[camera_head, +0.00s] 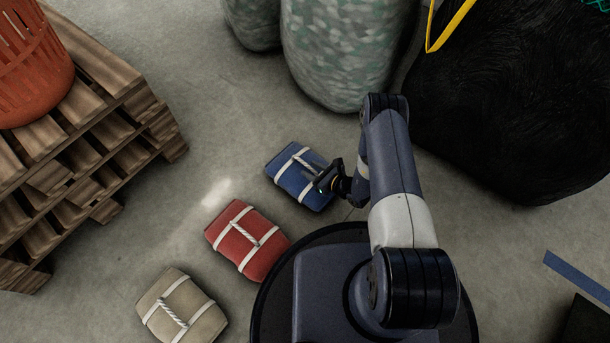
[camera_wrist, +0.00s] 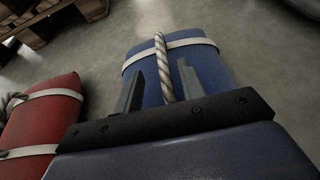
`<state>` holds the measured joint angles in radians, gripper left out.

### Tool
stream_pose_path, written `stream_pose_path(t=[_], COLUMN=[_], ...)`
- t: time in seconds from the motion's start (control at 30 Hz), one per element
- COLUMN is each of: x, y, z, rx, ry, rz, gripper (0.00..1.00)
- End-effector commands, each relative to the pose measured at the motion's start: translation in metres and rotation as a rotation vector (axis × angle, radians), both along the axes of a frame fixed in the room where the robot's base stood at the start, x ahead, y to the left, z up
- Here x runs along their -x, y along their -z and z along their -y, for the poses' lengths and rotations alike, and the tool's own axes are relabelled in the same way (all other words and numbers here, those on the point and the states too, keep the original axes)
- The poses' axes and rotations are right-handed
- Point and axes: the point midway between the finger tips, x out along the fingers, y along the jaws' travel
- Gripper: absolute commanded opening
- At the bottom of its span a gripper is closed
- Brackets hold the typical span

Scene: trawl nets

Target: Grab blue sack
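The blue sack (camera_head: 288,181) lies on the concrete floor with white straps and a twisted rope handle on top. It also shows in the wrist view (camera_wrist: 208,62), straight ahead of my gripper (camera_wrist: 160,70). My gripper is open, and the sack's rope handle (camera_wrist: 160,50) runs between its two fingers with gaps on both sides. In the head view my gripper (camera_head: 326,178) is over the sack's right side. I cannot tell whether the fingers touch the sack.
A red sack (camera_head: 236,248) and a beige sack (camera_head: 200,318) lie toward the lower left. Stacked wooden pallets (camera_head: 100,120) with an orange basket (camera_head: 30,70) stand at left. A mottled green bundle (camera_head: 340,45) and a large black heap (camera_head: 510,110) stand behind and right.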

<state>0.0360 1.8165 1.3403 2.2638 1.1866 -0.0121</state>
Motion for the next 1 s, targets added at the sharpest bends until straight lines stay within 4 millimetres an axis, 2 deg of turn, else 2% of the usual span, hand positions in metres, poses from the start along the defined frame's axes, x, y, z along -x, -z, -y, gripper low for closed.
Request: stream_pose_path(t=[0.27,0.53,1.0], x=[-0.029,-0.032,-0.032], y=[0.014,0.013,0.013], z=[-0.026,-0.029,-0.029], rx=[0.000,-0.001,0.000], ry=[-0.003,0.000,-0.001], rz=[0.004,0.001,0.001], gripper=[0.38,0.38,0.00])
